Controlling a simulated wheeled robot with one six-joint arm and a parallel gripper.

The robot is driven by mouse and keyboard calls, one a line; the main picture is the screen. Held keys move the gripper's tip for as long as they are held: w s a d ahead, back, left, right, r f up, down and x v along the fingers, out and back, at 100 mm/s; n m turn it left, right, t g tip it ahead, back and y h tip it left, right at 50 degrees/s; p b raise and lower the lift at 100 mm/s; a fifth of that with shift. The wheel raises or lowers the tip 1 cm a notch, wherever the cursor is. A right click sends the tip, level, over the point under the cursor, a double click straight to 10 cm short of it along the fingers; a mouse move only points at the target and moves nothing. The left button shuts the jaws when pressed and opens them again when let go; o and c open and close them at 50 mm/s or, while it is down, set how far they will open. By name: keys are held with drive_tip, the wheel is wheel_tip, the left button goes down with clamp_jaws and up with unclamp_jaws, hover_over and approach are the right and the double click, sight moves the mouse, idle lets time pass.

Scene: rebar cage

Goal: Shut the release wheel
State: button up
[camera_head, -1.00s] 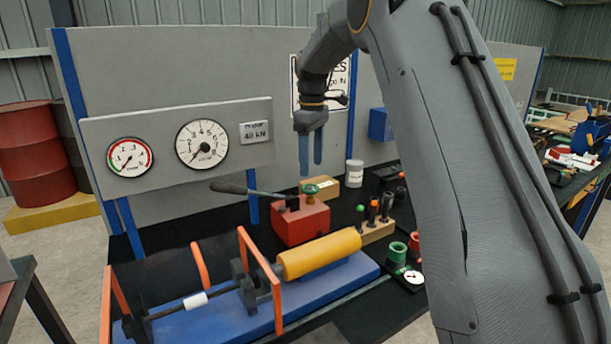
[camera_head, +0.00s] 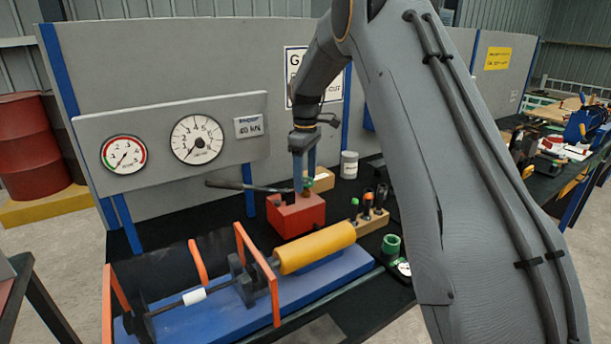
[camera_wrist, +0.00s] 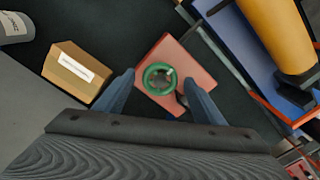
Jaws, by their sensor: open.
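The green release wheel (camera_wrist: 158,79) sits on top of the red pump block (camera_wrist: 187,57). In the head view the wheel (camera_head: 308,184) shows small, partly hidden by the fingers, on the red block (camera_head: 297,216). My gripper (camera_head: 304,180) points down over the wheel, with its fingertips at about the wheel's height. In the wrist view my gripper (camera_wrist: 158,84) is open, with one blue finger on each side of the wheel. I see no clear contact between the fingers and the wheel.
A dark pump lever (camera_head: 240,186) reaches left from the red block. A cardboard box (camera_wrist: 79,72) and a white can (camera_head: 349,165) stand behind. A yellow cylinder (camera_head: 318,248) on a blue base (camera_head: 345,268) lies in front. Tool handles (camera_head: 368,203) stand to the right.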

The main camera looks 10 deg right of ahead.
drive_tip(key=c, duration=1.1)
drive_tip(key=shift+o, duration=0.2)
